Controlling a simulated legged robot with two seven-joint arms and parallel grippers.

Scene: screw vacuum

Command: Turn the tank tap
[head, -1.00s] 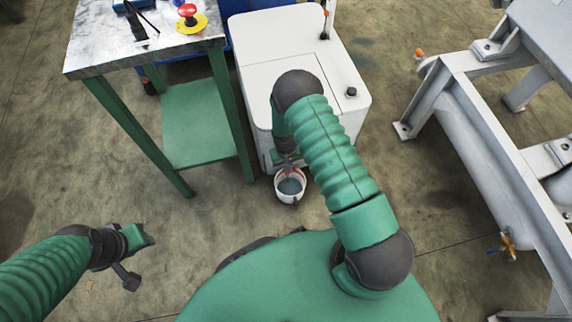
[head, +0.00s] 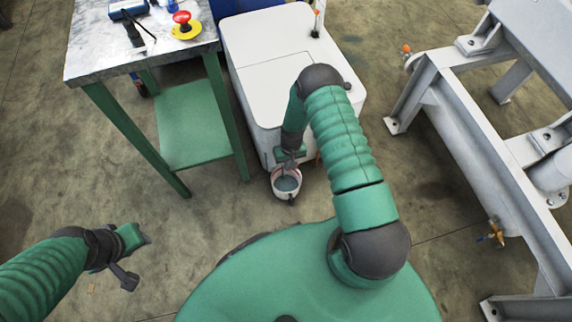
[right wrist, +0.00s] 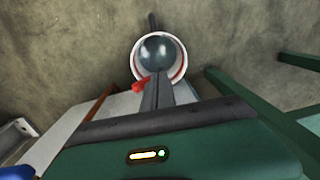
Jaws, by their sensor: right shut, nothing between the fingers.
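A white tank unit (head: 270,50) stands at the top middle. A small red lever (right wrist: 139,87), which looks like the tap handle, shows in the right wrist view just left of my right fingers. My right gripper (right wrist: 159,90) is shut and empty beside that lever; I cannot tell whether they touch. In the head view my right gripper (head: 288,163) is low at the tank's front, above a white bucket (head: 286,190). The bucket, with dark contents, also shows in the right wrist view (right wrist: 170,68). The tap body is hidden. My left gripper (head: 146,240) hangs over bare floor at lower left.
A metal-topped bench (head: 150,60) with green legs stands left of the tank, bearing a red emergency button (head: 182,18). A grey frame (head: 460,130) with a vessel stands at right, with a brass valve (head: 497,232). The floor between is clear.

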